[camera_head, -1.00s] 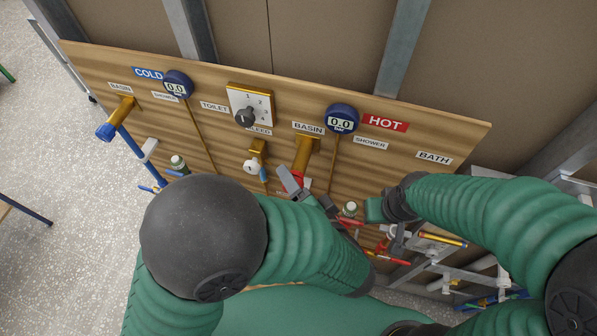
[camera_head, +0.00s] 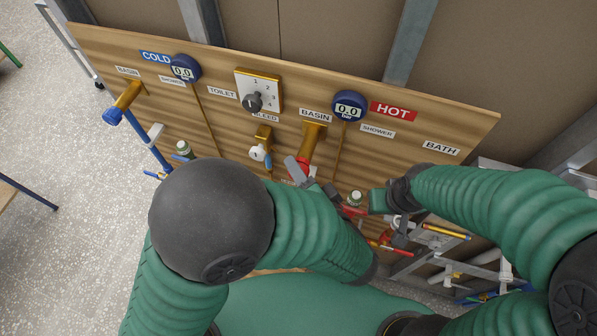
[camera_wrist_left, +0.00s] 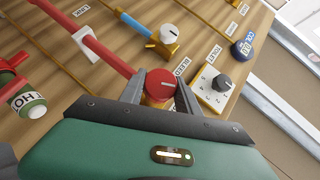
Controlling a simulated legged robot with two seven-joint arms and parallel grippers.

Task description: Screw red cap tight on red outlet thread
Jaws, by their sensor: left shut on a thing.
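The red cap (camera_wrist_left: 160,84) shows in the left wrist view as a round red disc with a pale mark on its face. It sits at the end of the gold hot basin outlet (camera_head: 312,143); its thread is hidden. My left gripper (camera_wrist_left: 160,92) has a finger on each side of the cap and is shut on it. In the head view the left gripper (camera_head: 299,172) is at the outlet's lower end, where some red (camera_head: 304,164) shows. My right gripper (camera_head: 399,232) is lower right of it; its fingers are too small and overlapped to read.
A wooden board (camera_head: 215,130) carries labels, dials and pipes. The cold outlet (camera_head: 122,102) has a blue end.

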